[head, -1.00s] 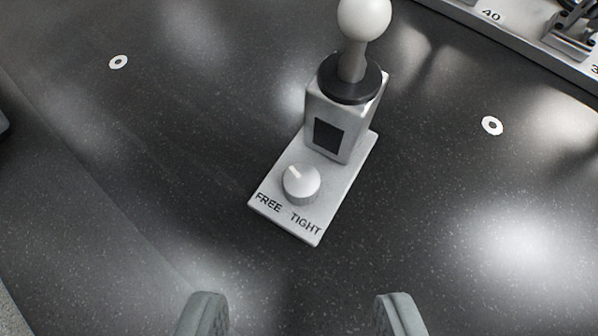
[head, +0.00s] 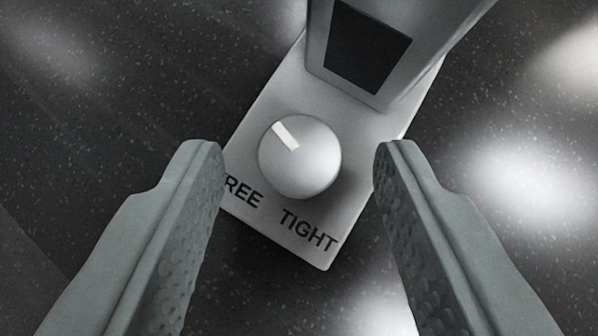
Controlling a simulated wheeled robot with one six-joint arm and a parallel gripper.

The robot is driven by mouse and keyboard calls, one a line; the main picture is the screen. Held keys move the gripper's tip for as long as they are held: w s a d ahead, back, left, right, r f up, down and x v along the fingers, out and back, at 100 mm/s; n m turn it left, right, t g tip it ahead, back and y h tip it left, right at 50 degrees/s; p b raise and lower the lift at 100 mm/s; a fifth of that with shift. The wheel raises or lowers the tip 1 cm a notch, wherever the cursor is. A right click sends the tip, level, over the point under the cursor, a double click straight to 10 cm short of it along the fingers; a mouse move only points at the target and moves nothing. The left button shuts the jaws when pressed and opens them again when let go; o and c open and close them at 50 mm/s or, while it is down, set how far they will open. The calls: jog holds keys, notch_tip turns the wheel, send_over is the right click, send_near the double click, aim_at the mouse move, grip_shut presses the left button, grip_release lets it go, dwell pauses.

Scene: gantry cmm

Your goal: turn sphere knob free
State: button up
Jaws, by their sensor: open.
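The sphere knob (head: 303,163) is a round light-grey dial on a pale base plate (head: 270,108). Its white pointer line lies toward the upper left, away from the printed labels. The label TIGHT (head: 308,230) is readable below the knob; FREE (head: 243,192) is partly hidden by the left finger. My gripper (head: 297,155) is open and empty. Its fingertips show on either side of the knob, with a gap on each side; I cannot tell their exact height above it. The white sphere on the post is out of view.
The grey block (head: 395,25) with a dark square panel (head: 366,47) rises from the plate just behind the knob and is cut off by the top edge. The dark speckled table (head: 90,130) is bare to the left and right.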

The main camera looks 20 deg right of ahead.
grip_shut()
jog(key=shift+d+n+y, duration=0.2)
jog(key=shift+n+y, duration=0.6)
jog(key=shift+n, duration=0.2)
jog(key=shift+d+n+y, duration=0.15)
jog(key=shift+n+y, duration=0.25)
jog(key=shift+n, duration=0.1)
jog(key=shift+d+n+y, duration=0.1)
jog(key=shift+n+y, duration=0.4)
jog(key=shift+d+n+y, duration=0.2)
jog(key=shift+n+y, duration=0.6)
jog(key=shift+n, duration=0.4)
jog(key=shift+w+d+n+g+y, duration=0.2)
jog(key=shift+n+g+y, duration=0.25)
jog(key=shift+n+y, duration=0.6)
jog(key=shift+w+d+n+g+y, duration=0.15)
jog(key=shift+n+g+y, duration=0.4)
jog(key=shift+n, duration=0.8)
jog(key=shift+s, duration=0.1)
